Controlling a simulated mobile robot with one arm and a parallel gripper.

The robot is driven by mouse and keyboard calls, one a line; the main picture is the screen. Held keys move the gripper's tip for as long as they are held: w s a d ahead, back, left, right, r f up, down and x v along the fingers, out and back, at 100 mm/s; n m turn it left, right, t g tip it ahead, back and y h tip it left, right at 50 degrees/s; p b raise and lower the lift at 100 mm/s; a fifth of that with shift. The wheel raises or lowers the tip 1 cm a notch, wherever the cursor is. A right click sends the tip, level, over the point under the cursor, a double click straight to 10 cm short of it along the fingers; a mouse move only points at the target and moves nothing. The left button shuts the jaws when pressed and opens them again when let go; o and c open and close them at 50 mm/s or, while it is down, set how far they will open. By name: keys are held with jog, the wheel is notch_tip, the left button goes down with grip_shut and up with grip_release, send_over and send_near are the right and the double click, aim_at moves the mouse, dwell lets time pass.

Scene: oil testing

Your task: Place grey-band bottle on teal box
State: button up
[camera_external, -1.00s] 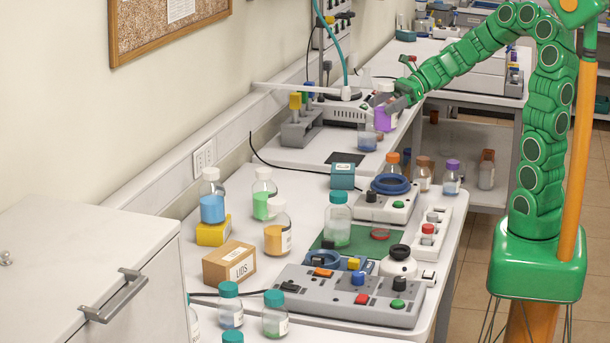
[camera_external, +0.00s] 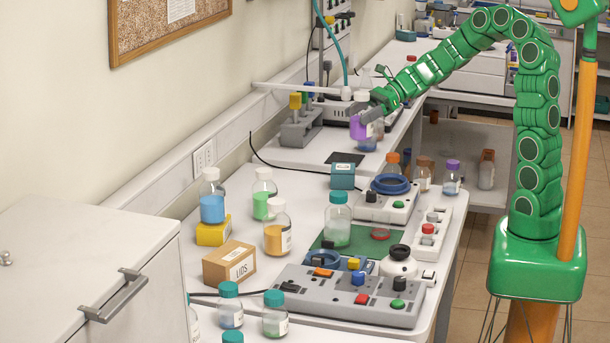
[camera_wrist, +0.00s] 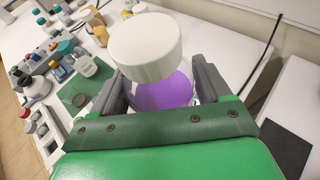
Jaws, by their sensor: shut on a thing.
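My gripper (camera_external: 370,108) is shut on a bottle with a white cap and purple contents (camera_external: 358,129). In the wrist view the bottle's white cap (camera_wrist: 145,46) and purple contents (camera_wrist: 165,92) sit between my two grey fingers (camera_wrist: 160,95). I cannot make out a grey band on it. The bottle looks upright and is held above the bench. The teal box (camera_external: 342,176), a small block with a white label, stands on the nearer bench, lower and to the left of my gripper. Its top looks clear.
A device with a blue ring (camera_external: 390,184) stands right of the teal box. A dark pad (camera_external: 345,158) lies behind it. Blue (camera_external: 212,207), green (camera_external: 264,190) and orange (camera_external: 277,236) bottles stand to the left.

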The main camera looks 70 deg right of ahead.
jog(key=shift+w+d+f, duration=0.1)
jog(key=shift+w+f, duration=0.8)
jog(key=shift+f, duration=0.6)
jog(key=shift+w+d+f, duration=0.15)
jog(key=shift+w+f, duration=0.75)
jog(key=shift+f, duration=0.65)
jog(key=shift+w+d+f, duration=0.1)
jog(key=shift+w+f, duration=0.8)
jog(key=shift+f, duration=0.6)
jog(key=shift+f, duration=0.15)
jog(key=o, duration=1.3)
jog(key=shift+o, duration=0.2)
